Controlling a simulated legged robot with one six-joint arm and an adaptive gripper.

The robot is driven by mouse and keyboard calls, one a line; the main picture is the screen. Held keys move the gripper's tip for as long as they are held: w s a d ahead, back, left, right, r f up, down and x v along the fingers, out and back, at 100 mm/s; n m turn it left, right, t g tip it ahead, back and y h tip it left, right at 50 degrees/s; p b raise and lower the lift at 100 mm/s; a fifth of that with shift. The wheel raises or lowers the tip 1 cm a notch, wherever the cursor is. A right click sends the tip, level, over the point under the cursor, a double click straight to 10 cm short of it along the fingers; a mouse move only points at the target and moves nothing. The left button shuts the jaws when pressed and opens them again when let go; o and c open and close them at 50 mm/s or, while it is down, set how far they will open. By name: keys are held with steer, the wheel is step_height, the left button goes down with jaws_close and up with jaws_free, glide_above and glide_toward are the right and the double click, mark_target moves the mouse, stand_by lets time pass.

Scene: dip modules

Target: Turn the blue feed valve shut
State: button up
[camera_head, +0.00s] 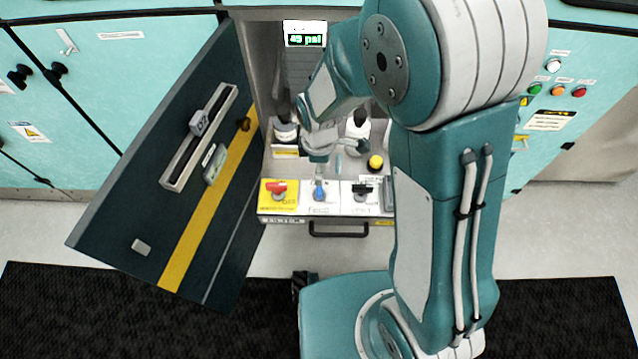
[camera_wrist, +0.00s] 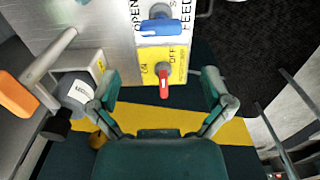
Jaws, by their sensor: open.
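The blue feed valve (camera_head: 319,190) sits on a white plate, in the middle of a row on the cabinet's pulled-out shelf. In the wrist view its blue handle (camera_wrist: 162,27) lies crosswise below a grey hub, with OPEN lettering to the left and FEED to the right. The red valve (camera_head: 277,188) is beside it on a yellow plate; its red handle also shows in the wrist view (camera_wrist: 164,84). My gripper (camera_head: 336,150) is above the shelf, behind the valve row in the head view. In the wrist view my gripper (camera_wrist: 160,78) is open and empty, its fingers apart on either side of the red handle; the height gap is unclear.
A black valve (camera_head: 363,190) stands right of the blue one. A dark open door (camera_head: 170,180) with a yellow stripe fills the left. A display (camera_head: 305,40) reads 45 psi. Bottles (camera_head: 285,131) and a yellow knob (camera_head: 375,161) stand behind the valves. A handle (camera_head: 338,232) juts from the front.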

mark_target(319, 190)
step_height(319, 190, down, 9)
steer(key=shift+f, duration=0.15)
stand_by(0.4)
steer(key=c, duration=1)
